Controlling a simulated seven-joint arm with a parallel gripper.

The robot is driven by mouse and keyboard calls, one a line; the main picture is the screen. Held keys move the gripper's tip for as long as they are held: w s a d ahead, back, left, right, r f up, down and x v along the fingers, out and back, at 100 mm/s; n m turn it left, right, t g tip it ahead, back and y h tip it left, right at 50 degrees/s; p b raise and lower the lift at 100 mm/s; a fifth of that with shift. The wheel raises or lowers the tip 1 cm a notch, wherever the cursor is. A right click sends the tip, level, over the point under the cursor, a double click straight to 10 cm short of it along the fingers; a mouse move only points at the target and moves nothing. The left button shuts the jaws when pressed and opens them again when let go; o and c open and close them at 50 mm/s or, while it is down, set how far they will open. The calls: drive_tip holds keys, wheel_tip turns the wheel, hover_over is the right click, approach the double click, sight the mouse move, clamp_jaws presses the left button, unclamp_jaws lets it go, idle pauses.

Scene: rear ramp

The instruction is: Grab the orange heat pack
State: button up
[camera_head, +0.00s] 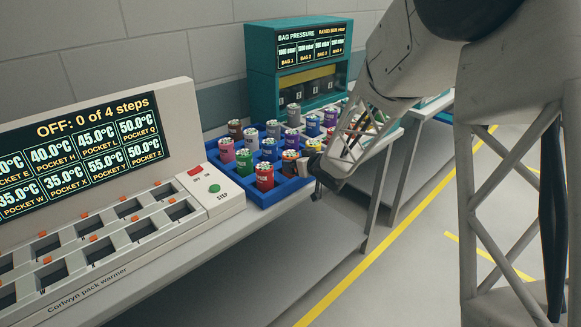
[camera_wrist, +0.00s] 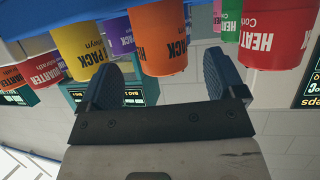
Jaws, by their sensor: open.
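The orange heat pack (camera_wrist: 160,42) shows in the wrist view, which looks upside down, with its lettering facing me. My gripper (camera_wrist: 162,62) is open and empty, one dark finger on each side of the orange pack in the picture. I cannot tell whether the pack is between the fingers or still beyond the tips. In the head view my gripper (camera_head: 318,168) is at the right front edge of the blue tray (camera_head: 284,192).
A yellow pack (camera_wrist: 80,50) and a purple pack (camera_wrist: 117,35) stand close on one side, a red pack (camera_wrist: 275,40) on the other. The pack warmer (camera_head: 130,245) is left of the tray. The teal bag pressure cabinet (camera_head: 262,85) stands behind.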

sight(287, 151)
drive_tip(key=shift+x, duration=2.6)
drive_tip(key=shift+a, duration=0.1)
drive_tip(key=c, duration=1.2)
drive_tip(key=shift+o, duration=0.2)
drive_tip(key=shift+r, duration=0.1)
drive_tip(key=shift+r, duration=0.45)
drive_tip(key=r, duration=0.2)
drive_tip(key=shift+s+r, duration=0.25)
drive_tip(key=s+d+r, duration=0.1)
drive_tip(key=s+d, duration=0.3)
drive_tip(key=s, duration=1.1)
drive_tip(key=shift+r, duration=0.15)
